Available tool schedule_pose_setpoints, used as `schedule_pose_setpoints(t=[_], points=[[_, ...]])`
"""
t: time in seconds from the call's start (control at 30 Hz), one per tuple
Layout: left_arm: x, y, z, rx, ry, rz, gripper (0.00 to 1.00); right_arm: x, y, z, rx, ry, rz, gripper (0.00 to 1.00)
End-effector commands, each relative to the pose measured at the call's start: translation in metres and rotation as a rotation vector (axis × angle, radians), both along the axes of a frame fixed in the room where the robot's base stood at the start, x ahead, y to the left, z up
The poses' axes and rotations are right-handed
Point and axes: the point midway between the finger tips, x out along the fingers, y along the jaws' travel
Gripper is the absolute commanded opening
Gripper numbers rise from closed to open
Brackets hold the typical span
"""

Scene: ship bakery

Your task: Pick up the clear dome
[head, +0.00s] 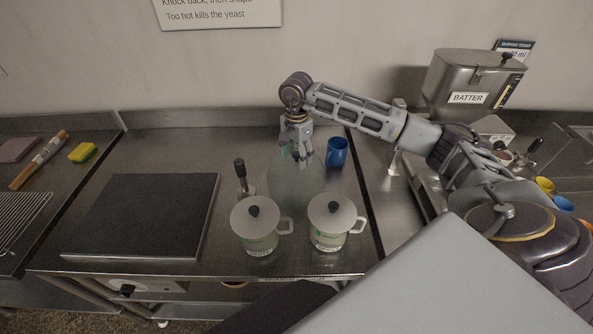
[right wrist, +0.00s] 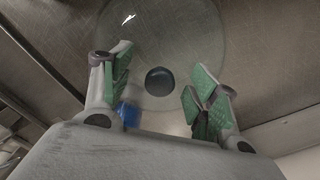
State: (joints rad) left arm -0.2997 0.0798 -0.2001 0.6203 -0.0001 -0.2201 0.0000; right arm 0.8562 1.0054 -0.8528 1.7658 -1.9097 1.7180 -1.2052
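The clear dome (head: 297,190) stands on the steel counter behind two lidded mugs. In the right wrist view the dome (right wrist: 190,30) shows as a pale round outline with a dark knob (right wrist: 160,81) near its middle. My right gripper (head: 300,153) is over the top of the dome, pointing down. In the right wrist view its green-padded fingers (right wrist: 158,85) are spread apart, one on each side of the knob, with gaps between the pads and the knob. My left gripper is not in view.
Two lidded mugs (head: 255,228) (head: 330,225) stand just in front of the dome. A dark-handled tool (head: 241,178) is at its left and a blue mug (head: 337,151) at its right rear. A dark slab (head: 145,215) lies further left. A batter hopper (head: 465,85) stands right.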

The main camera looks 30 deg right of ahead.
Motion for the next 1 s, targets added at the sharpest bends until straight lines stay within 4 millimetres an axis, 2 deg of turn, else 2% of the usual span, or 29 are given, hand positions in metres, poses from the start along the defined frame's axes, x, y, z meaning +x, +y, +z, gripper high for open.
schedule_pose_setpoints(t=[0.07, 0.4, 1.0], points=[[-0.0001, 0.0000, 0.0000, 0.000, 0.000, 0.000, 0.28, 0.0000, 0.0001, 0.0001, 0.000, 0.000, 0.000, 0.45], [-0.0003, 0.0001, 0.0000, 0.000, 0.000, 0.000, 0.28, -0.0003, 0.0000, -0.0006, 0.000, 0.001, 0.000, 0.01], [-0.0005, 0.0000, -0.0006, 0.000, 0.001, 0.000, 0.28, -0.0006, 0.0000, -0.0002, -0.001, 0.003, 0.000, 0.00]])
